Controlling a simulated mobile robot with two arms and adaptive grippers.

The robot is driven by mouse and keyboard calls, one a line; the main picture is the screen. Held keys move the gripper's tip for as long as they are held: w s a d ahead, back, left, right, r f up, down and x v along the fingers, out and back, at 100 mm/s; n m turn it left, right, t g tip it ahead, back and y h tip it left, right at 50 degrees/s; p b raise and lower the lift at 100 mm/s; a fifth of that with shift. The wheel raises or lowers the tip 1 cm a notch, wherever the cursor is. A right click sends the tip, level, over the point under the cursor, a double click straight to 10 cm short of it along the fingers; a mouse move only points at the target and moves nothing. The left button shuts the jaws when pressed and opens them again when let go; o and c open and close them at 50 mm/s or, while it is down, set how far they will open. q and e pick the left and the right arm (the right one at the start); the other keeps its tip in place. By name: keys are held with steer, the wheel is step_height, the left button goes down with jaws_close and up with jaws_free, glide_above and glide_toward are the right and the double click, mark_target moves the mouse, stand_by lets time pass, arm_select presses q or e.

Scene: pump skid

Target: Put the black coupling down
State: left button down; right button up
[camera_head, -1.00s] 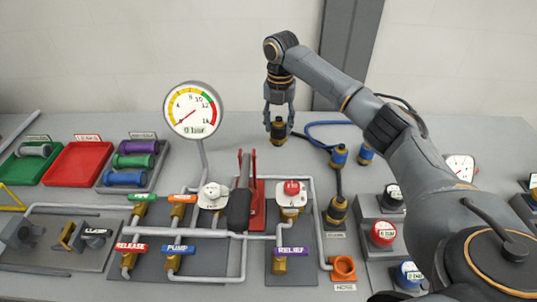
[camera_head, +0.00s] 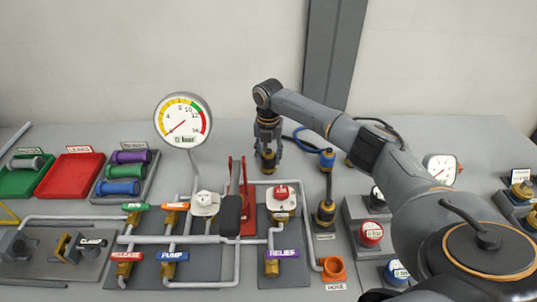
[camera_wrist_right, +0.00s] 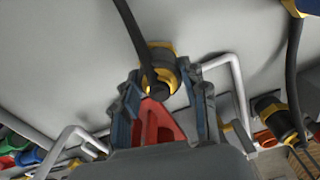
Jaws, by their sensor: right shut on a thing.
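The black coupling (camera_head: 267,161), with a brass-coloured band, is held upright in my right gripper (camera_head: 268,150), low over the grey table behind the piping. In the right wrist view the coupling (camera_wrist_right: 162,72) shows between the two fingers of the right gripper (camera_wrist_right: 163,88), with a black hose running from it. The fingers are shut on it. I cannot tell whether its underside touches the table. My left gripper is not in view.
A red bracket (camera_head: 248,205) and the pipework stand in front of the coupling. A blue-ended hose fitting (camera_head: 327,160) and a black-and-brass fitting (camera_head: 325,214) stand to its right. A pressure gauge (camera_head: 183,120) is to the left. Table behind the gauge is clear.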

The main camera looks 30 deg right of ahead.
steer(key=shift+f, duration=0.15)
steer(key=o, duration=1.1)
steer(key=shift+o, duration=0.9)
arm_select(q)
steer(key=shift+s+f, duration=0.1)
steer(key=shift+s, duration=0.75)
arm_select(e)
steer(key=shift+r, duration=0.25)
steer(key=shift+w+r, duration=0.1)
steer(key=shift+r, duration=0.2)
arm_select(q)
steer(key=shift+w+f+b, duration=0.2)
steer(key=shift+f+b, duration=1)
steer(key=shift+b, duration=0.05)
arm_select(e)
step_height(320, 180, up, 11)
steer(key=shift+r, duration=0.15)
